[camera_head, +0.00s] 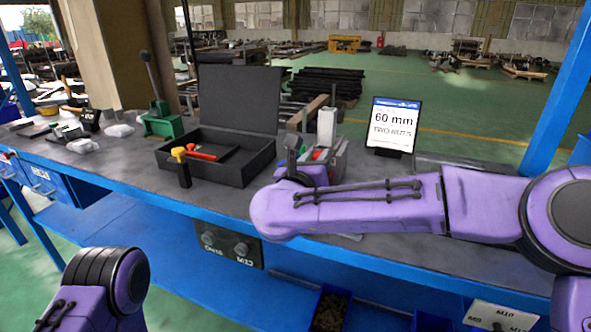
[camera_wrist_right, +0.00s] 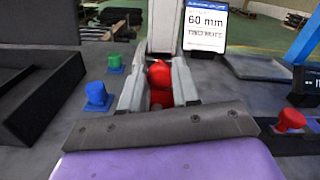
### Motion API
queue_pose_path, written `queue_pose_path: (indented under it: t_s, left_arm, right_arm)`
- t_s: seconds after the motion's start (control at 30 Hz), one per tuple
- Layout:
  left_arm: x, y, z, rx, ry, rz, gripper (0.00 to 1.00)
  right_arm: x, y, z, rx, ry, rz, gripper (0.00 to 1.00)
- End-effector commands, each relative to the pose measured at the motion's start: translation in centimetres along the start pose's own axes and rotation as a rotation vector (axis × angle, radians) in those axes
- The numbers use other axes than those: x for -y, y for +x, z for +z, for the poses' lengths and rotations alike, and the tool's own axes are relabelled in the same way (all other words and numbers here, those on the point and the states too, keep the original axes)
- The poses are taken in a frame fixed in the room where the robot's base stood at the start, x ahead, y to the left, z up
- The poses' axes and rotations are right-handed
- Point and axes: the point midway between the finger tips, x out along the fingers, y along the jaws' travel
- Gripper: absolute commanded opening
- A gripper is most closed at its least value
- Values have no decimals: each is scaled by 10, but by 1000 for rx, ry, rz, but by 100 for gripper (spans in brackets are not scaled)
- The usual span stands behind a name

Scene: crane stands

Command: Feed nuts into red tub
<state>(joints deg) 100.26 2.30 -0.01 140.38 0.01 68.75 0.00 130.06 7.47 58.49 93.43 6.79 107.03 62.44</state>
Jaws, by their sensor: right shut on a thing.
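My right gripper (camera_wrist_right: 160,88) is shut on a red rounded piece (camera_wrist_right: 160,74), which sits between its two grey fingers in the right wrist view. A second bit of red shows just below it. In the head view the right gripper (camera_head: 318,165) is over the bench, partly hidden behind my purple forearm. I cannot tell whether the red piece is the task's red tub. No nut can be made out clearly. My left arm shows at the lower left of the head view, with its gripper out of view.
A sign (camera_head: 393,124) reading "60 mm TWO NUTS" stands behind the gripper. A black open case (camera_head: 240,172) is to its left. A pale upright post (camera_wrist_right: 165,25) stands just ahead. Green (camera_wrist_right: 115,62), blue (camera_wrist_right: 97,96) and red (camera_wrist_right: 291,119) pieces stand nearby. A blue bin (camera_head: 330,308) sits below.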

Motion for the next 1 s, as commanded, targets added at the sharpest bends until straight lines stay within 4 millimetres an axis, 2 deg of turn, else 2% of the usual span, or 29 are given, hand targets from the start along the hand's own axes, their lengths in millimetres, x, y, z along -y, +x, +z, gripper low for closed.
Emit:
queue_pose_path:
  t_s: [0.1,0.33,0.37,0.4,0.43,0.77,0.87,1.0]
  left_arm:
    - [0,2,1,0,0,0,56]
    - [0,1,0,0,0,0,56]
    - [0,1,0,0,0,0,56]
    - [0,1,0,0,0,0,56]
    - [0,1,0,0,0,0,56]
    - [0,2,1,0,0,0,56]
    - [-1,5,2,0,0,0,56]
    - [-1,10,4,0,0,0,56]
  right_arm:
    - [8,10,-3,-3,0,-13,0]
    - [10,11,-2,-1,0,-15,0]
    - [10,11,-2,-1,0,-15,37]
    - [10,11,-2,-1,0,-15,50]
    - [10,10,-2,-2,0,-15,56]
    - [8,5,-2,-2,0,-11,56]
    - [7,-11,-2,1,-1,-9,56]
    - [6,-46,-3,2,-1,-9,56]
